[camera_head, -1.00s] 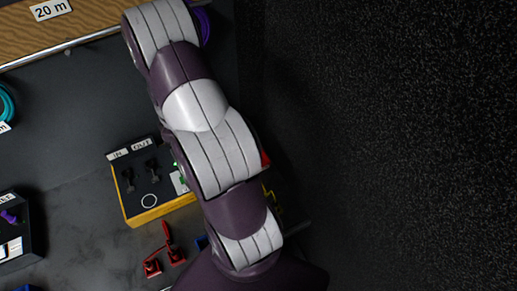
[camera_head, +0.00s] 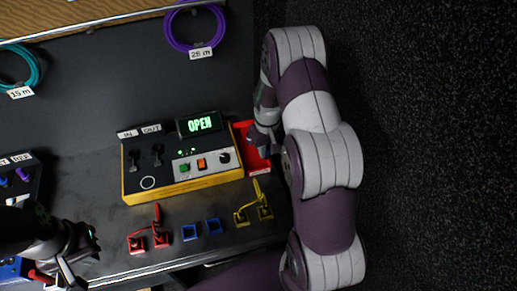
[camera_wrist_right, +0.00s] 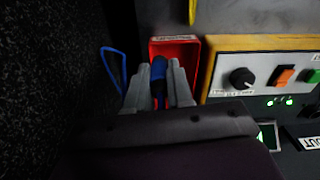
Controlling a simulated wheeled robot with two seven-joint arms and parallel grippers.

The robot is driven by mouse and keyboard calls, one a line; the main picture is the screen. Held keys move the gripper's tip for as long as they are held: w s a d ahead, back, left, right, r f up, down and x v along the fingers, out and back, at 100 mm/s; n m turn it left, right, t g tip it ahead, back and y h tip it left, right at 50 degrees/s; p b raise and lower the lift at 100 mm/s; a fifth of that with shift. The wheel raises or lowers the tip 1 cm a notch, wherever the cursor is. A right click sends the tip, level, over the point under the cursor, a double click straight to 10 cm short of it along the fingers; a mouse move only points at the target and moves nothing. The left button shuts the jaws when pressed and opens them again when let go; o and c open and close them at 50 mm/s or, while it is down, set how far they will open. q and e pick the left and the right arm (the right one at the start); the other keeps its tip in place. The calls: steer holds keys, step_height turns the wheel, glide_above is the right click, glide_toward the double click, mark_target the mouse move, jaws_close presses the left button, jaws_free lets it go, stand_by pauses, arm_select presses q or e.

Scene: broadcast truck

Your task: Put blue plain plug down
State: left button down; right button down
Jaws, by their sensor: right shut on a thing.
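My right gripper (camera_head: 262,137) is at the near-left side of its arm, over the red tray (camera_head: 264,163) beside the yellow-edged tester. In the right wrist view, its two grey fingers (camera_wrist_right: 158,86) are shut on the blue plug (camera_wrist_right: 158,68), and a blue cable loop (camera_wrist_right: 112,68) shows to the left. The red tray (camera_wrist_right: 187,46) is just behind the plug there; whether they touch cannot be told. My left gripper (camera_head: 76,266) is at the lower left, dark and partly cut off; its jaw state is unclear.
The tester (camera_head: 187,190) reads OPEN and stands left of the red tray. Purple (camera_head: 193,48) and teal (camera_head: 35,62) cables hang behind. Bare counter lies behind the tester.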

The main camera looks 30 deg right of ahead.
steer(key=w+f, duration=0.2)
steer(key=w, duration=0.1)
steer(key=w+f, duration=0.1)
steer(key=w, duration=0.1)
steer(key=shift+w+a+f+p, duration=0.2)
steer(key=shift+a+p, duration=0.1)
steer(key=shift+p, duration=0.1)
steer(key=shift+w+a+f, duration=0.15)
steer(key=shift+f, duration=0.15)
step_height(320, 180, down, 3)
steer(key=shift+a+r+p, duration=0.1)
steer(key=shift+p, duration=0.55)
steer(key=shift+f, duration=0.45)
steer(key=shift+f+b, duration=0.2)
steer(key=shift+b, duration=0.1)
steer(key=c, duration=1)
jaws_free()
steer(key=shift+r, duration=0.1)
